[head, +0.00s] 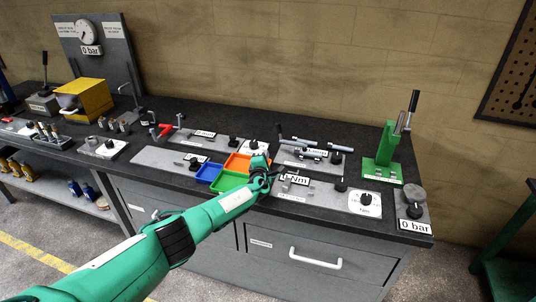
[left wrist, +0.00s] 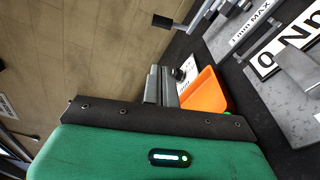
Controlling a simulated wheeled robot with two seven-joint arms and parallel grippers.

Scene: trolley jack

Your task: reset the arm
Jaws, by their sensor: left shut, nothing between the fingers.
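My left arm comes in from the lower left of the head view and reaches to the workbench's front. Its left gripper (head: 264,178) is shut and empty, just above the small coloured trays near the bench's middle. In the left wrist view the shut fingers (left wrist: 160,86) stick up beyond the dark gripper body, with the orange tray (left wrist: 205,92) close behind them. My right gripper is in neither view. The trolley jack cannot be made out clearly.
The dark bench top (head: 290,130) carries a blue tray (head: 209,172), a green tray (head: 228,182), grey tool plates, a green lever press (head: 388,154), a yellow box (head: 84,98) and a gauge board (head: 100,48). The drawer handle (head: 315,259) sticks out in front. Open floor lies at lower left.

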